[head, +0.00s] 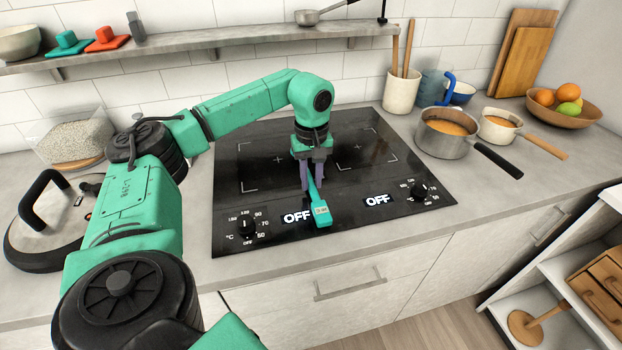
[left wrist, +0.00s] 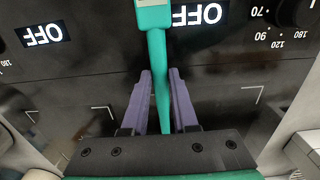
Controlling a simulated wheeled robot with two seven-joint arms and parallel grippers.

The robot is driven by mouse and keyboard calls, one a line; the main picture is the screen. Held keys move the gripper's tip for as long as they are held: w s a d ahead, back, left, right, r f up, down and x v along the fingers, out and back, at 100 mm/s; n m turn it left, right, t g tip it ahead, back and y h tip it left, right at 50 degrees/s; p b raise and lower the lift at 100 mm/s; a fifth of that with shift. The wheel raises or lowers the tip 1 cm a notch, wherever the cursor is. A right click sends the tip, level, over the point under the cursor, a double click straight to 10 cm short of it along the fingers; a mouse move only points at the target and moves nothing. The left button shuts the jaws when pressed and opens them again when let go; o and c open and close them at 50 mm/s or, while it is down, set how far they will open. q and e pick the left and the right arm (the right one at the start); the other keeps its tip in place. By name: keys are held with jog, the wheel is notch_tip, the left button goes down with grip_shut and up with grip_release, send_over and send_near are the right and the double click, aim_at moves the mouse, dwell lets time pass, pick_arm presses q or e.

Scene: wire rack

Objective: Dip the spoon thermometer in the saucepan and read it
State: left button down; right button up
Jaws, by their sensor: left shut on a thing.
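The teal spoon thermometer (head: 321,212) is over the front middle of the black hob, its small display end toward me. In the left wrist view its handle (left wrist: 158,45) runs between the two purple fingers. My left gripper (head: 312,186) points down and is shut on the handle. I cannot tell whether the thermometer touches the hob. Its display is too small to read. The grey saucepan (head: 430,144) with a black handle and orange contents stands on the counter right of the hob, well apart from the gripper. My right gripper is not in view.
A smaller pan (head: 488,133) with a wooden handle stands right of the saucepan, near a fruit bowl (head: 585,117). A utensil crock (head: 401,92) and a blue-handled jug (head: 431,88) stand behind. The hob (head: 250,185) is otherwise clear; both its displays read OFF. A shelf (head: 200,42) runs above.

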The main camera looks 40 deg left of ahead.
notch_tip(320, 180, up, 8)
jog(key=p, duration=0.7)
jog(key=shift+p, duration=0.35)
